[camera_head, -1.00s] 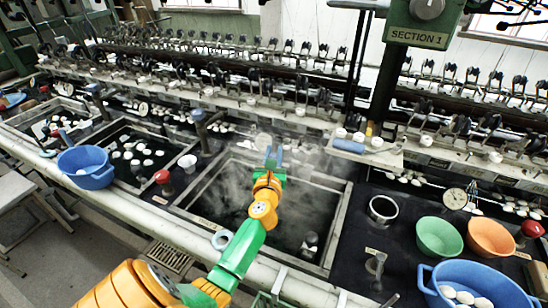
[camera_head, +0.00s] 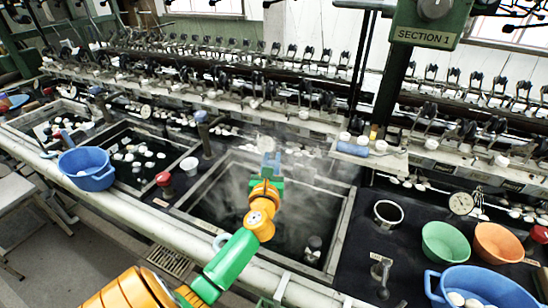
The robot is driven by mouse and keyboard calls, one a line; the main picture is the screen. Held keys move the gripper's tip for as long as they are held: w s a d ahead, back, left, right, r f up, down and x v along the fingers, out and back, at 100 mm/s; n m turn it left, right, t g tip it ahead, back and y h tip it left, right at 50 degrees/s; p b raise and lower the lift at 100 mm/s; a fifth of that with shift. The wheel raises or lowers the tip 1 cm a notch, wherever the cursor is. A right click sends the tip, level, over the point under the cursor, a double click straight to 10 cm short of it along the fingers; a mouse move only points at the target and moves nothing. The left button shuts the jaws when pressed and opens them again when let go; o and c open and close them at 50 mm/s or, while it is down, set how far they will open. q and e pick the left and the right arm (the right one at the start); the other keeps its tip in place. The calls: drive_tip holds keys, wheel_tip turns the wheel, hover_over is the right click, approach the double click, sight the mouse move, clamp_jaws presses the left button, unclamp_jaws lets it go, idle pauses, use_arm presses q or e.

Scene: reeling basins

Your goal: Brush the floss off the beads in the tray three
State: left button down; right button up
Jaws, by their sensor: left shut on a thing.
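My left arm reaches in from the bottom over a steaming basin (camera_head: 346,222) of dark water. My left gripper (camera_head: 269,158), with pale blue fingers, is at the basin's far side, above the water. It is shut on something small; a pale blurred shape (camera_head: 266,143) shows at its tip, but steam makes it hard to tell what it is. No white beads show clearly in this basin. Several white beads (camera_head: 139,156) float in the basin (camera_head: 98,164) to its left. I cannot tell from labels which basin is tray three. My right gripper is out of view.
A blue bowl (camera_head: 88,176) stands on the left ledge. A red-topped jar (camera_head: 164,183) and a white cup (camera_head: 189,166) stand between the basins. Green (camera_head: 444,243), orange (camera_head: 497,243) and large blue (camera_head: 476,281) bowls stand at the right. A reeling frame runs behind.

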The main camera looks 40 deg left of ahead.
use_arm(q)
drive_tip(key=shift+r+p, duration=0.1)
drive_tip(key=shift+p, duration=0.75)
wheel_tip(320, 180, up, 11)
drive_tip(key=w+p, duration=0.1)
drive_tip(key=p, duration=0.9)
drive_tip(key=shift+p, duration=0.3)
drive_tip(key=shift+w, duration=0.1)
